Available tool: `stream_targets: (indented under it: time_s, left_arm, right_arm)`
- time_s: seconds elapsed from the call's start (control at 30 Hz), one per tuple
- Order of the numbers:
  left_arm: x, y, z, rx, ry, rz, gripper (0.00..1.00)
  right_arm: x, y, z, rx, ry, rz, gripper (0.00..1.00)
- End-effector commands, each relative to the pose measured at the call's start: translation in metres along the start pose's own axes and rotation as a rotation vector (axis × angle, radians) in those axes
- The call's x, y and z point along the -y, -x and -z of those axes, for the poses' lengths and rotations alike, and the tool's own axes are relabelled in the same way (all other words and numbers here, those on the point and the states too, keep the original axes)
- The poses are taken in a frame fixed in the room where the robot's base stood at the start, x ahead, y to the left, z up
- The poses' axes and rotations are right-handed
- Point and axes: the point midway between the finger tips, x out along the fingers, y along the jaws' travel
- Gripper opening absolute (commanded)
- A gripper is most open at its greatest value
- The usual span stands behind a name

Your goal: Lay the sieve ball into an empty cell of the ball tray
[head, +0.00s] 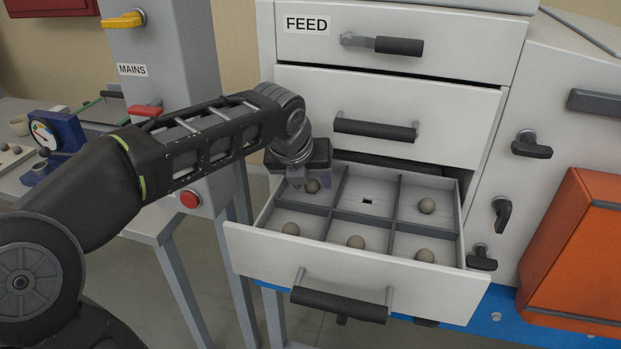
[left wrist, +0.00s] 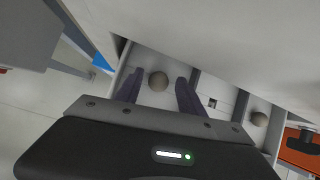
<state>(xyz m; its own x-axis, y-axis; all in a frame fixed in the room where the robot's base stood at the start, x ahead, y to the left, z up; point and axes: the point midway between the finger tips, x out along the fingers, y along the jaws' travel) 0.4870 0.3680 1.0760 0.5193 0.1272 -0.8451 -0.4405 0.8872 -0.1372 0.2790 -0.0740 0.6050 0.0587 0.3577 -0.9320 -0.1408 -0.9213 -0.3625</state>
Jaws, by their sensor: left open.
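An open drawer (head: 245,245) is divided into two rows of three cells. A grey-brown ball (head: 312,186) lies in its back left cell. The back middle cell (head: 367,188) holds no ball and has a small dark square hole in its floor. The other cells each hold a similar ball. My left gripper (head: 306,182) points down at the back left cell, open. In the left wrist view that ball (left wrist: 158,81) shows between the spread fingers, with visible gaps on both sides. More small balls (head: 12,150) lie at the far left. I cannot tell which is the ball tray.
An orange box (head: 575,250) and black knobs (head: 531,146) are on the right. A grey MAINS post (head: 160,60) and a blue gauge device (head: 58,132) are on the left.

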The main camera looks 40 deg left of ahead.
Motion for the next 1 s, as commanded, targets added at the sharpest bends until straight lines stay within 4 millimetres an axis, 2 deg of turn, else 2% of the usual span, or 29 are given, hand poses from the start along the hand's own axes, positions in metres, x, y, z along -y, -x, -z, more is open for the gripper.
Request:
stream_targets:
  time_s: [0.17,0.37,0.47,0.8,1.0]
  left_arm:
    - [-0.001,0.000,0.000,-0.002,0.001,-0.002,0.48]
    - [0.000,0.013,-0.003,0.001,0.001,0.000,0.48]
    - [0.000,0.028,-0.003,0.002,0.002,0.000,0.48]
    - [0.001,0.098,-0.003,0.003,0.001,0.001,0.48]
    - [0.000,0.121,-0.002,0.000,0.000,-0.001,0.48]
  right_arm:
    - [0.000,0.001,0.000,0.000,0.000,0.000,0.36]
    - [0.001,0.003,0.000,0.000,0.000,0.000,0.36]
    - [0.001,0.002,0.000,0.000,0.000,0.000,0.36]
    - [0.001,0.002,0.000,0.000,0.000,0.000,0.36]
    - [0.001,0.002,0.000,0.000,0.000,0.000,0.36]
